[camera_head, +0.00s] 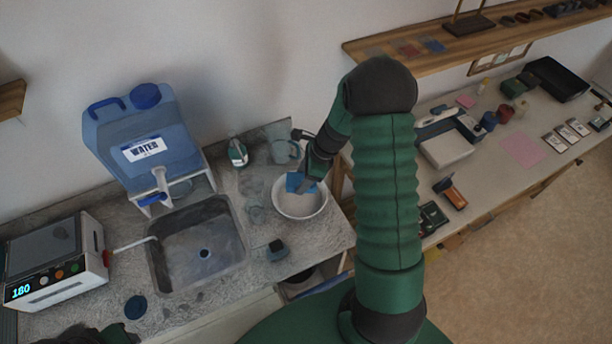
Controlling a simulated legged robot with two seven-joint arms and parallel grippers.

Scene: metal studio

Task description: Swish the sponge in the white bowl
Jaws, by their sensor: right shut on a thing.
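The white bowl (301,204) stands on the grey counter, to the right of the sink. A blue sponge (294,183) is at the bowl's upper left part, inside or just over the rim; the exact height is hard to tell. My right gripper (306,184) reaches down into the bowl from above and is shut on the sponge. Its fingers are small and partly dark against the bowl.
A sink (197,255) lies left of the bowl, with a blue water container (143,140) behind it. A glass mug (283,150) and a small bottle (237,153) stand behind the bowl. A hotplate-like device (55,262) stands at left.

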